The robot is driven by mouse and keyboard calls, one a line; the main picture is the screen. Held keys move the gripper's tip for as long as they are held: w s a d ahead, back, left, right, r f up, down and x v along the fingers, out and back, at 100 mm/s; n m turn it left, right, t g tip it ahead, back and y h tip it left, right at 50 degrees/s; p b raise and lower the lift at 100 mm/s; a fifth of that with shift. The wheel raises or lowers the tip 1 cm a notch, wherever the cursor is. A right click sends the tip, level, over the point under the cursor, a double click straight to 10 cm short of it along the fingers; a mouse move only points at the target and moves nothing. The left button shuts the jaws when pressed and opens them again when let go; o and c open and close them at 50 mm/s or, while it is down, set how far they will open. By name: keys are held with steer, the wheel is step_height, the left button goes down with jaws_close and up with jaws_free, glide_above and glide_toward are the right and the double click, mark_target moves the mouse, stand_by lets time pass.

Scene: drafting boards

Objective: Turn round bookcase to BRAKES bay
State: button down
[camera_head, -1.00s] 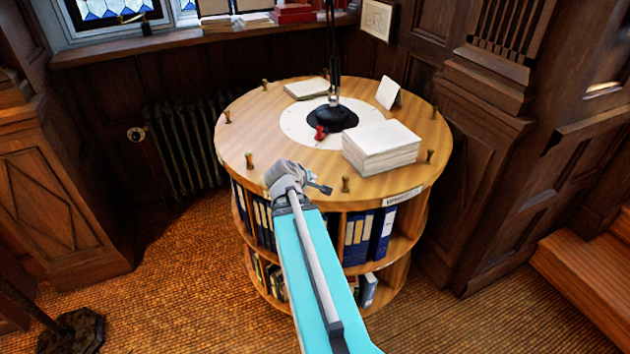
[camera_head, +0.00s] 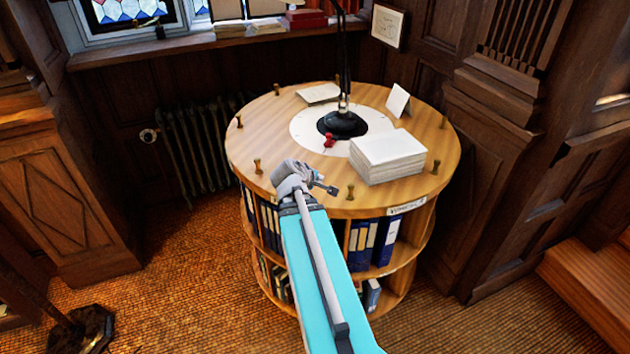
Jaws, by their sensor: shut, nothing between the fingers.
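The round revolving bookcase (camera_head: 240,148) stands in the middle of the view, with a wooden top and two tiers of shelves holding binders. Wooden pegs stand around its rim, including a front peg (camera_head: 350,192) and a left-front peg (camera_head: 258,166). A white label (camera_head: 407,207) sits on the front right edge; its lettering is too small to read surely. I see no label that I can read as BRAKES. My gripper (camera_head: 327,188) is shut and empty, at the front rim just left of the front peg. I cannot tell whether it touches the peg. My arm hides part of the shelves.
On the top are a black lamp (camera_head: 342,124) on a white disc, a red object (camera_head: 329,140), a paper stack (camera_head: 388,155) and a standing card (camera_head: 398,100). A radiator (camera_head: 193,150) is behind left, panelling close on the right, wooden steps (camera_head: 590,270) lower right.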

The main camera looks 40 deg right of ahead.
step_height(320, 180, up, 6)
steer(key=p, duration=0.5)
steer(key=shift+f, duration=0.2)
steer(key=a+f+m+g+y, duration=0.1)
steer(key=a+f+y, duration=0.1)
steer(key=a, duration=1.1)
steer(key=w+a+f+m+y, duration=0.1)
steer(key=a+y, duration=0.3)
steer(key=a, duration=0.9)
steer(key=a+f+g+y, duration=0.1)
steer(key=a+f+y, duration=0.3)
steer(key=a, duration=0.9)
steer(key=shift+w+m+g, duration=0.3)
steer(key=shift+w+m, duration=0.05)
steer(key=shift+m, duration=0.05)
steer(key=shift+f, duration=0.1)
